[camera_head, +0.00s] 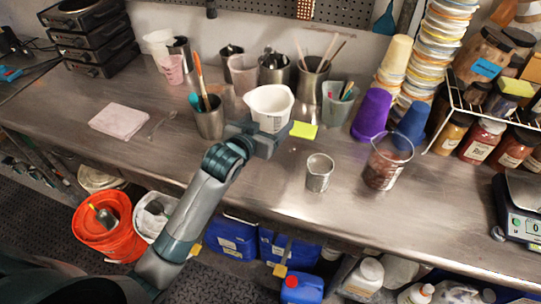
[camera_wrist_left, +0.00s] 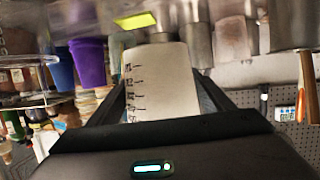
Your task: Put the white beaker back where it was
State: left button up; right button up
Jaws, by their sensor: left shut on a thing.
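The white beaker (camera_head: 270,98) is upright near the middle of the bench in the head view. My left gripper (camera_head: 262,136) is shut on it from the front. In the left wrist view the beaker (camera_wrist_left: 161,82), with dark graduation marks, fills the space between the two fingers (camera_wrist_left: 160,98). Part of its lower side is hidden by the gripper in the head view. I cannot tell whether its base touches the bench. My right gripper is not in view.
A metal cup with brushes (camera_head: 208,122) stands just left of the beaker. A yellow note (camera_head: 304,130) lies to its right. Metal containers with tools (camera_head: 274,70) stand behind. A small metal beaker (camera_head: 319,174) and a clear beaker (camera_head: 386,160) stand front right. The bench front left of them is clear.

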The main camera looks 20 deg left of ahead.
pick_arm(q)
jog(key=shift+f, duration=0.35)
notch_tip(320, 180, down, 4)
jog(key=shift+f+p, duration=0.1)
jog(key=shift+p, duration=0.55)
jog(key=shift+f, duration=0.4)
jog(key=shift+f+p, duration=0.45)
jog(key=shift+f, duration=1.65)
jog(key=shift+f, duration=0.1)
